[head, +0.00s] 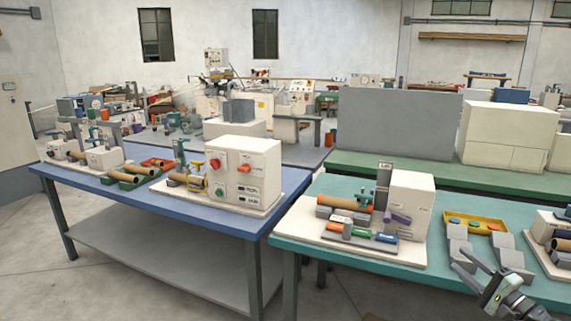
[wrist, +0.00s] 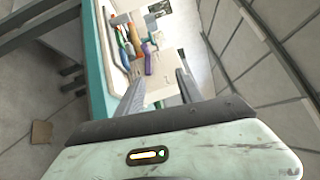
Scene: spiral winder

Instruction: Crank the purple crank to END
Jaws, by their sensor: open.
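The purple crank (head: 397,216) sticks out from the front of a cream machine box (head: 412,190) on the teal table. In the wrist view a purple handle (wrist: 148,60) shows beyond my fingers, with the machine tilted in the picture. My gripper (head: 462,261) is at the lower right of the head view, to the right of the crank and apart from it. Its two fingers also show in the wrist view (wrist: 160,84), spread with nothing between them. I cannot read an END mark in either view.
Green, orange and blue handles (head: 361,234) lie in front of a brown roll (head: 345,202) on the machine's base. A blue table (head: 120,195) stands to the left.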

